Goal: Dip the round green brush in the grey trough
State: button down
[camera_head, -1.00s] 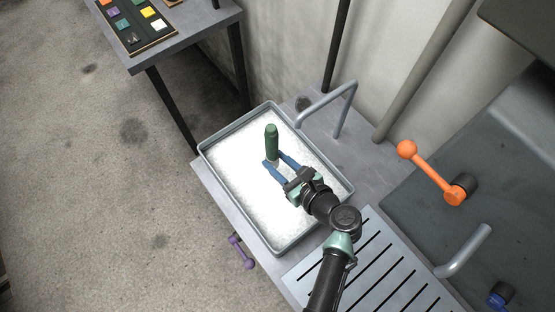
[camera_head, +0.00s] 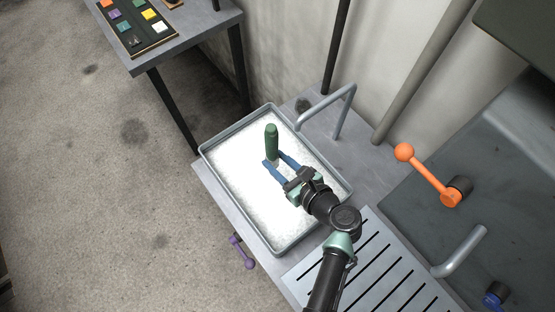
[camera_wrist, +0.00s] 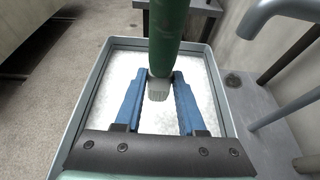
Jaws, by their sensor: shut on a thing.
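The round green brush (camera_head: 271,140) is upright over the grey trough (camera_head: 207,150), its green handle pointing up. My gripper (camera_head: 274,160) is shut on the brush, with its blue fingers on either side. The wrist view shows the green handle (camera_wrist: 168,36) at the top and a pale grey lower end (camera_wrist: 158,88) between the fingertips. The trough holds a white, foamy-looking fill. The brush's lower end is close above or at this fill; I cannot tell whether it touches.
A grey bent pipe (camera_head: 352,100) rises behind the trough. A slotted drain board (camera_head: 375,262) lies to the right, beside a dark basin with an orange lever (camera_head: 428,175). A purple handle (camera_head: 241,252) sits at the bench's front. A table with coloured tiles (camera_head: 136,22) stands at upper left.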

aim_at(276, 152)
jog(key=shift+r, duration=0.1)
notch_tip(276, 152, up, 5)
jog(key=p, duration=0.5)
dwell(0.3)
